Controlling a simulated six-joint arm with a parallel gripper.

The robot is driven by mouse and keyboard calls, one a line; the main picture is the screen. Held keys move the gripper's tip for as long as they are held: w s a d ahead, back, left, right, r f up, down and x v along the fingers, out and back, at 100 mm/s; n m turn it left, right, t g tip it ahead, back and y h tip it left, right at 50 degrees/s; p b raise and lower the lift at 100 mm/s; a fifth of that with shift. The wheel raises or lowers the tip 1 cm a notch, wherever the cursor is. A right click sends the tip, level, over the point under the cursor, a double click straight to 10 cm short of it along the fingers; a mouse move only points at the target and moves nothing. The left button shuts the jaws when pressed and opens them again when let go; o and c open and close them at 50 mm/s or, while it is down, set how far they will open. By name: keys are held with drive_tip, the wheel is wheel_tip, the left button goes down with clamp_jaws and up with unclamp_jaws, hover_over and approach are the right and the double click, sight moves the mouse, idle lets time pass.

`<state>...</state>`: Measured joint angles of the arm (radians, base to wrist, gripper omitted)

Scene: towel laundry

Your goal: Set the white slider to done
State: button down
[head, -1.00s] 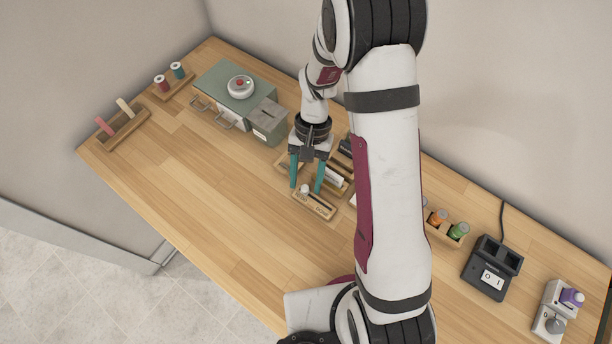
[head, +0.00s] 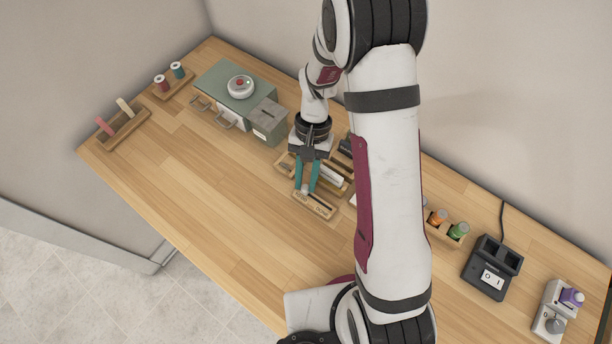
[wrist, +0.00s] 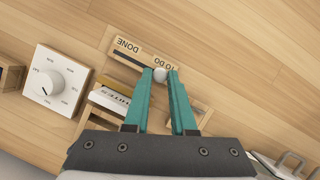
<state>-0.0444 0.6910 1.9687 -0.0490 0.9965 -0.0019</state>
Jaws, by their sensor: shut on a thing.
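The slider board (head: 323,209) is a small wooden strip on the table with a dark slot. In the wrist view the slider board (wrist: 116,43) reads DONE at its left end and TO DO at its right end. The white slider (wrist: 160,74) is a round knob at the TO DO end. My gripper (wrist: 160,73) has its teal fingers closed on the knob from both sides.
A wooden rack (head: 283,161) with labelled pieces stands close behind the board. A white dial (wrist: 47,84) sits left of it in the wrist view. A green cabinet (head: 222,80) and grey box (head: 270,119) stand to the left. The table front is clear.

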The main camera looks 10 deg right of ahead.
idle(0.7)
drive_tip(key=s+d, duration=0.4)
drive_tip(key=shift+s+d, duration=0.25)
drive_tip(key=shift+d, duration=0.05)
drive_tip(key=c, duration=0.8)
unclamp_jaws()
drive_tip(key=shift+o, duration=0.2)
drive_tip(key=shift+r, duration=0.1)
drive_tip(key=v, duration=1.5)
drive_tip(key=shift+r, duration=0.3)
drive_tip(key=shift+r, duration=0.1)
